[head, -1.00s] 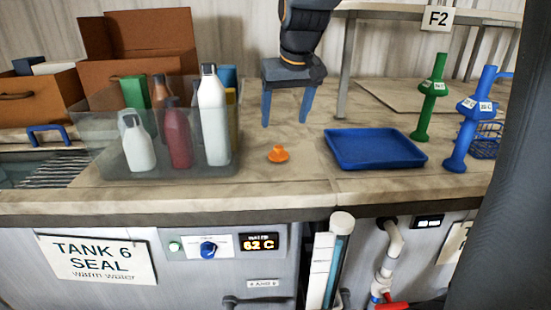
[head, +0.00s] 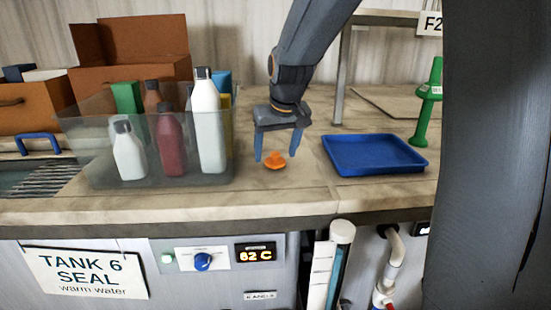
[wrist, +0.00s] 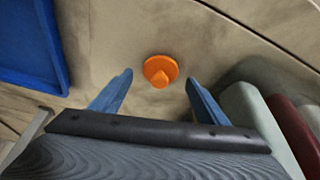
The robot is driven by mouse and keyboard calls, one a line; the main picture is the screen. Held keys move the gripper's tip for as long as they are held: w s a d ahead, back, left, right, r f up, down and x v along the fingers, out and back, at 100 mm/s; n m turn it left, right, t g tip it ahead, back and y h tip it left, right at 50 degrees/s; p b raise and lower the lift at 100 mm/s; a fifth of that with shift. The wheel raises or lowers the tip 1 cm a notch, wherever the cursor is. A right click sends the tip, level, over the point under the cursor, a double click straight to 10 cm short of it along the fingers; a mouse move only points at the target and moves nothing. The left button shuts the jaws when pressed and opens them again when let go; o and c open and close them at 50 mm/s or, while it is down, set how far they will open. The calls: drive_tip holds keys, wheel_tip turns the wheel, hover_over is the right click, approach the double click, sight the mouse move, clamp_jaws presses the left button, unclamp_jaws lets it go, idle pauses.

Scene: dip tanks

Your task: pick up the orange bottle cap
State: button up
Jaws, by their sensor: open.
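The orange bottle cap (head: 275,161) lies on the stone-like counter between the clear bin and the blue tray. It has a round wide base and a narrower knob. My gripper (head: 276,158) is open and empty, pointing down at the cap, with one blue finger on each side of it in the head view. In the wrist view the cap (wrist: 161,71) sits just beyond the fingertips, centred between them (wrist: 158,80). The fingers do not visibly touch it.
A clear bin (head: 100,172) with several bottles stands left of the cap. A blue tray (head: 372,168) lies to the right, with a green stand (head: 428,105) beyond it. The counter's front edge (head: 250,218) is near. A metal shelf post (head: 342,80) rises behind.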

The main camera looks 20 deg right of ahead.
drive_tip(key=shift+x, duration=0.8)
drive_tip(key=c, duration=1.1)
drive_tip(key=shift+r, duration=0.1)
